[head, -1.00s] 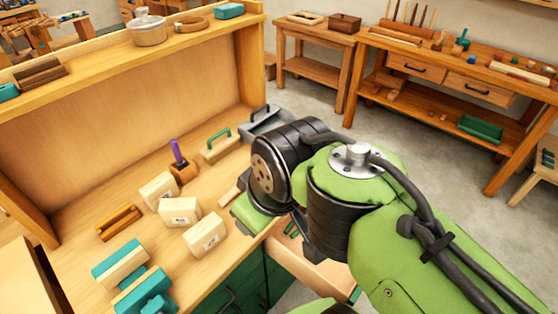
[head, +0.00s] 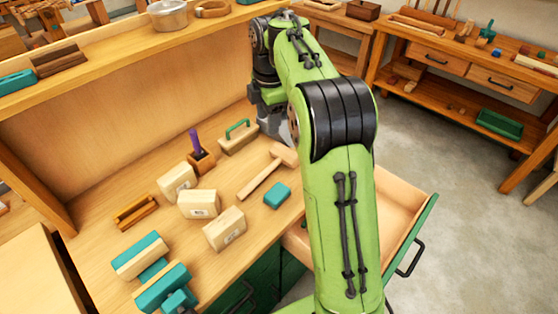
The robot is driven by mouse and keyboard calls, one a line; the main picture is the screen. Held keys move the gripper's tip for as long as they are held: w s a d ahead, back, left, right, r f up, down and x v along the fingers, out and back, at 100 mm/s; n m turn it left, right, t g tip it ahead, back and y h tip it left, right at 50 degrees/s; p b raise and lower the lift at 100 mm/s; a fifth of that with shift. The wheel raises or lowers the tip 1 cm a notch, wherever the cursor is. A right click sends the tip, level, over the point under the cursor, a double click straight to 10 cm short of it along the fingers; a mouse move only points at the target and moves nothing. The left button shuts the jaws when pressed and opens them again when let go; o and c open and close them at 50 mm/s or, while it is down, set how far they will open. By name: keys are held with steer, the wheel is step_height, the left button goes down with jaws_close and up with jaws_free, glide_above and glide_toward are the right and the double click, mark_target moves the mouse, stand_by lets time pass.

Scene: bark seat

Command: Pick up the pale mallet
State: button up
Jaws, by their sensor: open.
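The pale mallet (head: 262,179) lies on the wooden bench top in the head view. Its handle points to the lower left, and its head is at the upper right, close to my arm. My gripper (head: 266,112) is above the bench, beyond the mallet head and apart from it. It is open and holds nothing that I can see.
A teal block (head: 277,195) lies beside the mallet. A green-handled wooden float (head: 238,139), a purple-handled tool in a block (head: 200,153) and several pale blocks (head: 199,204) stand left. An open drawer (head: 405,214) juts out right.

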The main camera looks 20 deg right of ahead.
mark_target(274, 163)
steer(key=w+d+f+n+g, duration=0.1)
steer(key=w+d+f+n, duration=0.35)
steer(key=f, duration=0.35)
steer(key=f+b, duration=0.1)
steer(key=f, duration=0.4)
steer(key=f+b, duration=0.2)
steer(key=f, duration=0.3)
steer(key=a+f+b, duration=0.1)
steer(key=f+b, duration=0.1)
steer(key=f, duration=0.3)
steer(key=shift+w, duration=0.15)
steer(key=shift+r, duration=0.1)
steer(key=shift+c, duration=0.3)
jaws_close()
